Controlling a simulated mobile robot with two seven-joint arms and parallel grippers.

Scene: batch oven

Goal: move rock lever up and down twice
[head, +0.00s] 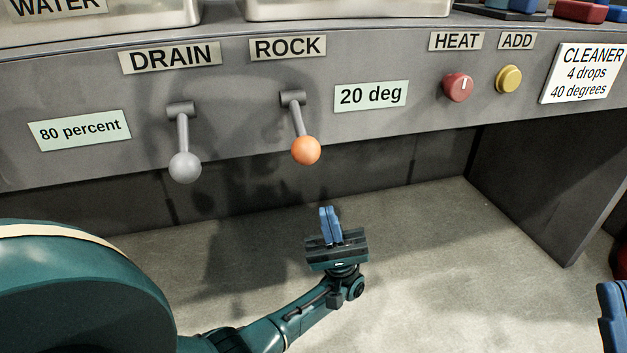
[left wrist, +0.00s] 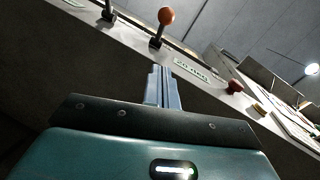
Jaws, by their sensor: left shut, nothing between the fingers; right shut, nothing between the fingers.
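The rock lever (head: 299,120) hangs from its pivot below the ROCK label (head: 287,47), its orange ball (head: 306,150) pointing down and slightly right. The ball also shows in the left wrist view (left wrist: 166,16). My left gripper (head: 329,212) is shut and empty, just below and a little right of the orange ball, with a gap between them. Its blue fingers show in the left wrist view (left wrist: 162,76), pointing toward the panel. My right gripper (head: 612,300) is only partly in view at the right edge of the head view.
The drain lever (head: 183,135) with a grey ball hangs left of the rock lever. A red heat knob (head: 457,87) and a yellow add button (head: 509,79) are to the right. A "20 deg" label (head: 371,96) is beside the rock lever. The space below the panel is open.

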